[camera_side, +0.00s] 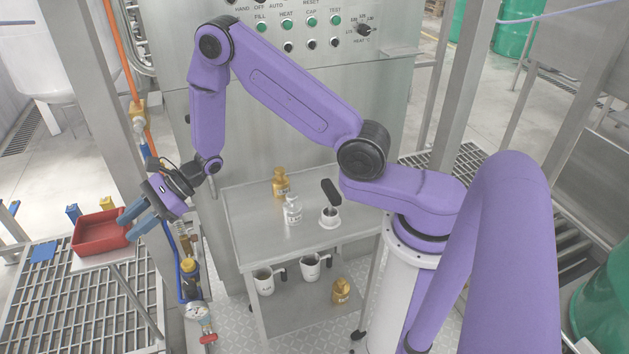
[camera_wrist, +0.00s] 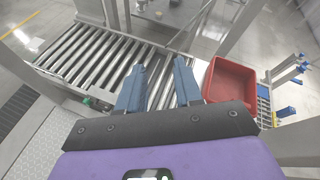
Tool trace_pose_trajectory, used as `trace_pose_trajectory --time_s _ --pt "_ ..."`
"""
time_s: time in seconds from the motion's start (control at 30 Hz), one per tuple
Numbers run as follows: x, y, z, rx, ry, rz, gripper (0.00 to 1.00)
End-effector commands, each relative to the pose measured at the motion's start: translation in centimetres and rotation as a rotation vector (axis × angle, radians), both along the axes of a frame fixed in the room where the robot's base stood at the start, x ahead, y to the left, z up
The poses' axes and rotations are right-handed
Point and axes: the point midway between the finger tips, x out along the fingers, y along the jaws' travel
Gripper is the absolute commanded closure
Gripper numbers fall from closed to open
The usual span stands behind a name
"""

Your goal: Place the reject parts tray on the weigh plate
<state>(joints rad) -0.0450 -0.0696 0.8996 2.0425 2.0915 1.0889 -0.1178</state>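The reject parts tray is an empty-looking red, open, rectangular tray (camera_side: 100,246) on a light grey ledge (camera_side: 98,260) at the left of the side view. In the wrist view the tray (camera_wrist: 232,80) lies just right of the right finger. My gripper (camera_side: 130,222) has two blue fingers, hanging close to the tray's right side in the side view. In the wrist view the fingers of my gripper (camera_wrist: 158,75) are apart with nothing held between them. I cannot tell whether a finger touches the tray. I cannot identify the weigh plate for certain.
Small blue and yellow pieces (camera_side: 73,212) stand behind the tray. A roller conveyor (camera_wrist: 90,60) fills the wrist view's left. A steel cart (camera_side: 260,215) carries bottles and mugs. Hoses and a pressure gauge (camera_side: 197,311) run near my gripper. An orange pipe (camera_side: 122,50) rises behind it.

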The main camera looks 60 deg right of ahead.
Motion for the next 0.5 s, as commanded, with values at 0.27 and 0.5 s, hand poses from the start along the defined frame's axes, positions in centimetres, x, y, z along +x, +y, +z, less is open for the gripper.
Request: trace_pose_trajectory --time_s 0.27,0.5 --pt "-12.0 5.0 6.1 -0.115 -0.160 0.611 0.65" --pt "-22.9 3.6 8.8 -0.255 -0.335 1.108 0.65"
